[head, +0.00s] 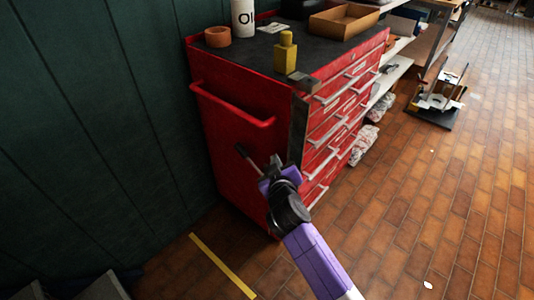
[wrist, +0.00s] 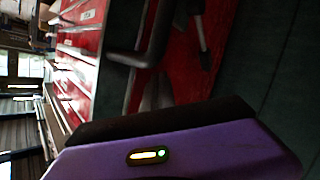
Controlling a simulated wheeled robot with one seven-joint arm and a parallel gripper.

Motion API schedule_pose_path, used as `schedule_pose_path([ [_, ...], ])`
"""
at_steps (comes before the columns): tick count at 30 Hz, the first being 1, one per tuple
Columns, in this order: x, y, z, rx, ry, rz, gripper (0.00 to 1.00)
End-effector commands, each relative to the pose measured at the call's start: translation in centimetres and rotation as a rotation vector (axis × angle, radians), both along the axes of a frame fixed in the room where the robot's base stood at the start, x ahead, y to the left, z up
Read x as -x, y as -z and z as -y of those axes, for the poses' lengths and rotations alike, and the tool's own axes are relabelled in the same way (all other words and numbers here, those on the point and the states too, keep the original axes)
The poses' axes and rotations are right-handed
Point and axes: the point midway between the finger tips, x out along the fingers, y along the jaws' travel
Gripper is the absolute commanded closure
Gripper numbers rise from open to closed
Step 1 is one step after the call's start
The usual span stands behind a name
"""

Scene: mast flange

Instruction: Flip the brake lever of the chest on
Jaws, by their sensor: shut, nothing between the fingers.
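The red tool chest (head: 235,135) stands against the dark green wall, its drawers facing right. The brake lever (head: 243,153) shows as a short dark bar low on the chest's left side, tilted up to the left. Its lower end is hidden behind my gripper (head: 270,167), which is shut and empty just to the right. In the wrist view, a dark bar that looks like the lever (wrist: 201,42) stands against the red side panel (wrist: 182,75). Grey finger shapes of my gripper (wrist: 158,92) show below it, apparently apart from it.
A red push handle (head: 232,107) juts from the chest's side above the lever. A yellow bottle (head: 285,55), an orange tape roll (head: 217,37) and an open box (head: 343,22) sit on top.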

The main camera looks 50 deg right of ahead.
Motion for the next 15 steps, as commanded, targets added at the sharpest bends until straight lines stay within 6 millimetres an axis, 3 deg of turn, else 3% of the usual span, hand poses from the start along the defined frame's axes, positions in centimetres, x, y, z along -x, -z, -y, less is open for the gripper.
schedule_pose_path([
  [10,0.1,0.0,0.0,0.0,0.0,0.0,1.0],
  [15,1.2,-0.1,0.0,0.0,0.0,-0.001,1.0],
])
